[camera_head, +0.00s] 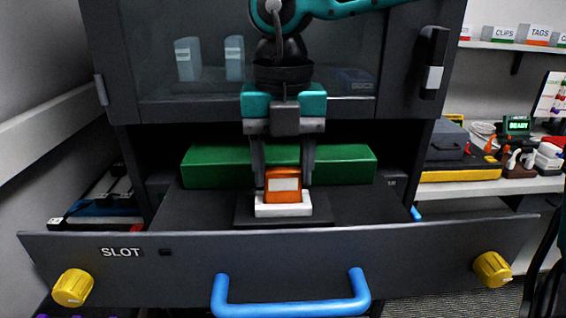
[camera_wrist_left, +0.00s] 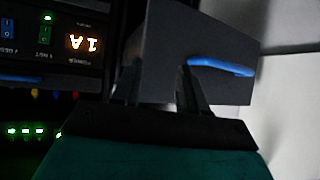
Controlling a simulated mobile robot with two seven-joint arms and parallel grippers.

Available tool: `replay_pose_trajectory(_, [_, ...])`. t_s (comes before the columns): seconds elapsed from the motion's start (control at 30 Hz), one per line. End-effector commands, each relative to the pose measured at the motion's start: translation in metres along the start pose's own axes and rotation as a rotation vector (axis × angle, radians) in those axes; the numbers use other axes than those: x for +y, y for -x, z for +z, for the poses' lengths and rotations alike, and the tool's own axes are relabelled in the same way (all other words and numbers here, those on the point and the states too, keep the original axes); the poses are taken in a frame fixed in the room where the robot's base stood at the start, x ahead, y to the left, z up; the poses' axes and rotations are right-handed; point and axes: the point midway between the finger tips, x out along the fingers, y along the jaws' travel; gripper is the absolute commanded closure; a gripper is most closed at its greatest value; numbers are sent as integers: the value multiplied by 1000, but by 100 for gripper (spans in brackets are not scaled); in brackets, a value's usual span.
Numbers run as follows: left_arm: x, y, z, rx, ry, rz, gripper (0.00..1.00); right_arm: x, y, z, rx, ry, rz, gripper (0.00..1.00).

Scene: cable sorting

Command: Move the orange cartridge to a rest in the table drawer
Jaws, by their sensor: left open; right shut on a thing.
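The orange cartridge (camera_head: 283,196), with a pale label on its front, is upright in a white rest (camera_head: 283,210) on a dark base inside the open table drawer (camera_head: 400,262). My right gripper (camera_head: 283,178) comes down from above and is shut on the cartridge, one finger on each side. The cartridge's lower end is hidden by the white rest; I cannot tell whether it is fully seated. My left gripper (camera_wrist_left: 157,92) shows in the left wrist view, open and empty, in front of a grey panel (camera_wrist_left: 205,50) with a blue handle (camera_wrist_left: 220,67).
A green block (camera_head: 215,168) lies behind the rest in the drawer. The drawer front has a blue handle (camera_head: 290,308) and yellow knobs (camera_head: 73,287). A glass-fronted cabinet (camera_head: 190,90) stands above. A shelf with tools (camera_head: 445,145) is at right. Lit switches (camera_wrist_left: 45,35) show in the left wrist view.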

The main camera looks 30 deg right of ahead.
Motion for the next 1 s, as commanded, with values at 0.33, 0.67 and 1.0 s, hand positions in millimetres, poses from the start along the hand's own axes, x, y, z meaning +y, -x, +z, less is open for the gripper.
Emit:
replay_pose_trajectory(0.33, [0,-5,4,3,0,-1,57,0,-6,0,0,0,0,75])
replay_pose_trajectory(0.67, [0,-4,4,3,0,-1,57,0,-6,0,-1,0,0,29])
replay_pose_trajectory(1.0, [0,-4,5,1,0,-1,57,0,-6,0,0,0,0,12])
